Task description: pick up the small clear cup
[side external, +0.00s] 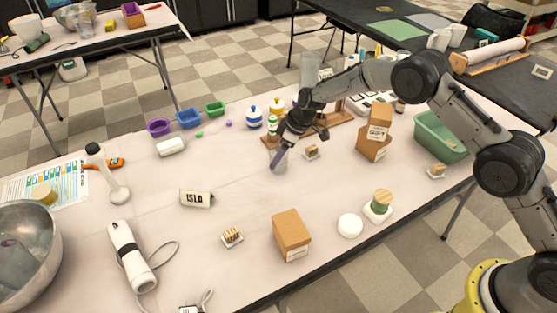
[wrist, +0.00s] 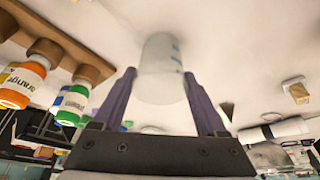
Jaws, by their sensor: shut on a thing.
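The small clear cup (side external: 279,164) is at the middle of the white table in the side view, behind the name sign and boxes. It also shows in the wrist view (wrist: 160,62), pale and see-through with faint blue marks. My gripper (side external: 282,153) reaches down to it at a tilt. In the wrist view its two purple fingers (wrist: 158,78) stand on either side of the cup, shut on it. The cup's base is at or very near the tabletop; I cannot tell whether it touches.
Bottles in a wooden rack (wrist: 88,68) stand close beside my gripper. Small bins (side external: 188,119) and a white soap bar (side external: 171,146) lie left. Cardboard boxes (side external: 291,235) stand in front and right, with a green tub (side external: 440,138) farther right. Table left of the cup is mostly clear.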

